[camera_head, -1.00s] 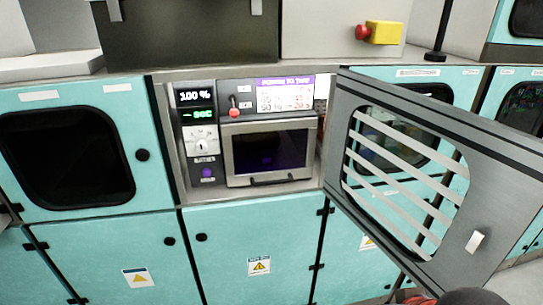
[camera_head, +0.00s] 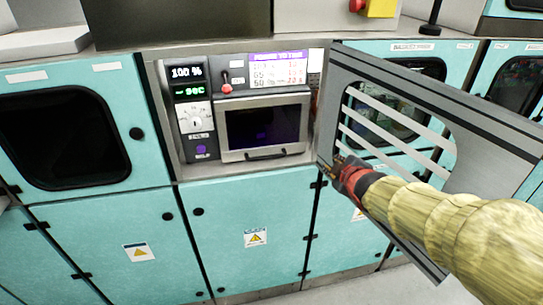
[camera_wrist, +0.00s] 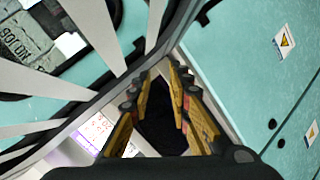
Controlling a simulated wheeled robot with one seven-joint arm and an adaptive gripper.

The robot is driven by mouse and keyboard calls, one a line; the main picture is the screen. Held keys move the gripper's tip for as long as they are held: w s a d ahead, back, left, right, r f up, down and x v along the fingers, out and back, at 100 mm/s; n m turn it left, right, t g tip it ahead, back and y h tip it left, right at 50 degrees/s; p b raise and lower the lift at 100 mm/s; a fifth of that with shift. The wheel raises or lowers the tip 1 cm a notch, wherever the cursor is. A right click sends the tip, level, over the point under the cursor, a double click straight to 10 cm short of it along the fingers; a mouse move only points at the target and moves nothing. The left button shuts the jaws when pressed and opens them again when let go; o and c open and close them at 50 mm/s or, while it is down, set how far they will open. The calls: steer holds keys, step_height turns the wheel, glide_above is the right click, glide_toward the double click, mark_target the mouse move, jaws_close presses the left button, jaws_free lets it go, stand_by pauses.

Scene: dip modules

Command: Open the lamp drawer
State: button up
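The lamp drawer (camera_head: 264,124) is a grey-framed unit with a dark window and a black handle (camera_head: 265,155) at its lower edge, in the open bay of the turquoise machine. It looks closed. The grey outer door (camera_head: 498,140) with a slatted window stands swung open to the right. My gripper (camera_head: 338,168) is in front of the door's lower left part, right of the drawer and apart from its handle. In the wrist view its yellow fingers (camera_wrist: 155,108) are spread with a gap between them and hold nothing. A dark area, possibly the drawer window, shows between them.
Turquoise cabinets (camera_head: 110,240) with latches surround the bay. A yellow box with a red button (camera_head: 380,7) sits on top. Space before the drawer is clear.

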steer(key=w+a+f+n+t+y, duration=0.1)
steer(key=w+a+f+n+y, duration=0.35)
steer(key=w+a, duration=0.2)
steer(key=n+y+p, duration=0.1)
steer(key=n+y, duration=0.3)
steer(key=n, duration=0.3)
glide_toward(271, 158)
steer(key=x, duration=0.9)
steer(key=shift+w+a, duration=0.15)
steer(key=shift+a, duration=0.05)
steer(key=shift+c, duration=1)
jaws_close()
steer(key=shift+f, duration=0.1)
